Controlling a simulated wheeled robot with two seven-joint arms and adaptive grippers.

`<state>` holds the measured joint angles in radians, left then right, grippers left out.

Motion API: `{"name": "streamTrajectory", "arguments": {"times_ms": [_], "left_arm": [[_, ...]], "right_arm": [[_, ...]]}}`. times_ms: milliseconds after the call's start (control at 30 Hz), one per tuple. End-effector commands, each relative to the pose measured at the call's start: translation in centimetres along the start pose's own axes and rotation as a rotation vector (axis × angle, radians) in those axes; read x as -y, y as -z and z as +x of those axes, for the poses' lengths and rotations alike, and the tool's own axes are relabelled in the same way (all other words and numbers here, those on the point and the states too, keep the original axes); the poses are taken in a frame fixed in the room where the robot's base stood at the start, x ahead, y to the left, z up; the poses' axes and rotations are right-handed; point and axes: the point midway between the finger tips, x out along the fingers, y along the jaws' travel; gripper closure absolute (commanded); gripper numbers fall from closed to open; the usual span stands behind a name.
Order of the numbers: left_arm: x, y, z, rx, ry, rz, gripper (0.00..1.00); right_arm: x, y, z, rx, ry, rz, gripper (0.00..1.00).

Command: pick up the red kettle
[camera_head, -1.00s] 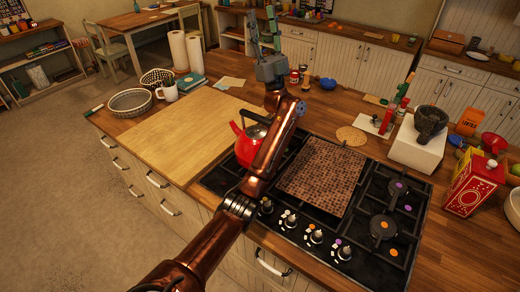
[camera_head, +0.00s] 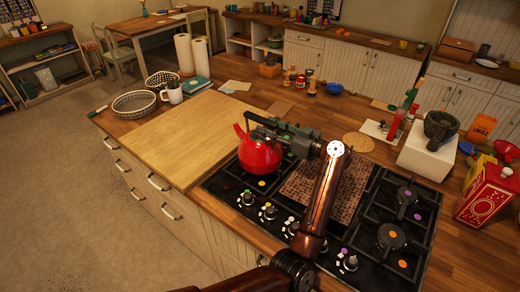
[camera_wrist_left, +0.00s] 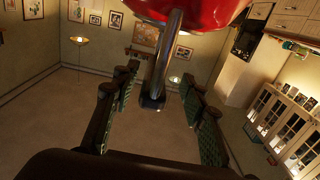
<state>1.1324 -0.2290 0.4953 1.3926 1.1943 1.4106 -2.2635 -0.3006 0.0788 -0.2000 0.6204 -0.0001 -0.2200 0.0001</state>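The red kettle (camera_head: 260,156) stands upright on the left rear part of the black stove (camera_head: 222,188), its spout pointing left. The fingers are apart, with gaps on both sides of the handle. My right gripper is not in view.
A wooden board (camera_head: 185,138) lies left of the stove. A brown mosaic tile panel (camera_head: 305,182) covers the stove's middle. A white block with a dark mortar (camera_head: 440,127) and a red-yellow tin (camera_head: 485,193) stand to the right. Jars (camera_head: 292,77) stand behind.

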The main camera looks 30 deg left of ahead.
Motion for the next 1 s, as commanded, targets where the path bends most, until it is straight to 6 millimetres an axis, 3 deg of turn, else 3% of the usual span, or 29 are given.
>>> {"name": "streamTrajectory", "arguments": {"times_ms": [300, 600, 1000], "left_arm": [[-0.6, 0.6, 4.2, -0.003, 0.001, -0.001, 0.6], [-0.6, 0.7, 4.6, -0.003, 0.0, -0.002, 0.61], [-0.6, 0.6, 4.5, -0.003, 0.0, -0.002, 0.88]], "right_arm": [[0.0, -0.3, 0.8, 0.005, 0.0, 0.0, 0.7], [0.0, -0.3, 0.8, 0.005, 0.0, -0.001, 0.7], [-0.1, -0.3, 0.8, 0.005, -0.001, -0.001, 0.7]]}}
